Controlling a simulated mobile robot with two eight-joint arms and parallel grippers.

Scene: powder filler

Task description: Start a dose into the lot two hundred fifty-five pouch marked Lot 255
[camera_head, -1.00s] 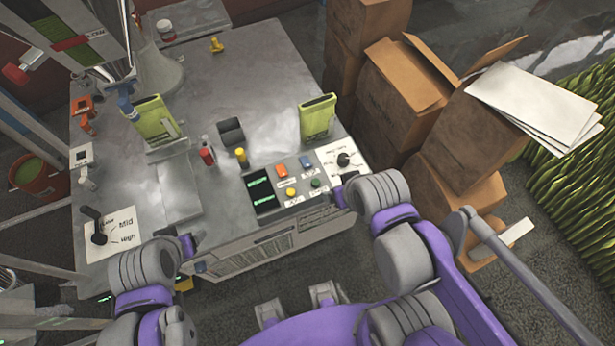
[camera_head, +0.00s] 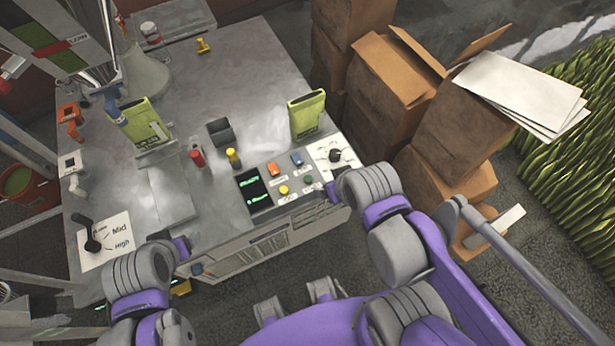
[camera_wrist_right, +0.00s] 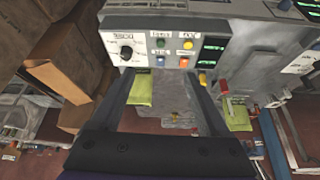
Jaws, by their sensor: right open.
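In the head view one yellow-green pouch (camera_head: 142,124) stands upright at the left, near the filler's blue spout (camera_head: 108,92); its label is too small to read surely. Another yellow-green pouch (camera_head: 306,116) stands at the right, behind the control panel. The panel has orange (camera_head: 273,169), blue (camera_head: 297,159), yellow (camera_head: 283,190) and green (camera_head: 308,181) buttons, a dark display (camera_head: 253,188) and a dial (camera_head: 335,155). My right gripper (camera_wrist_right: 158,75) is open and empty, facing the panel in the right wrist view. My left gripper's jaws are hidden by its arm at the table's front left.
A Mid/High lever plate (camera_head: 106,242) lies at the table's front left. Cardboard boxes (camera_head: 400,75) crowd the right side. The table's back middle is mostly clear.

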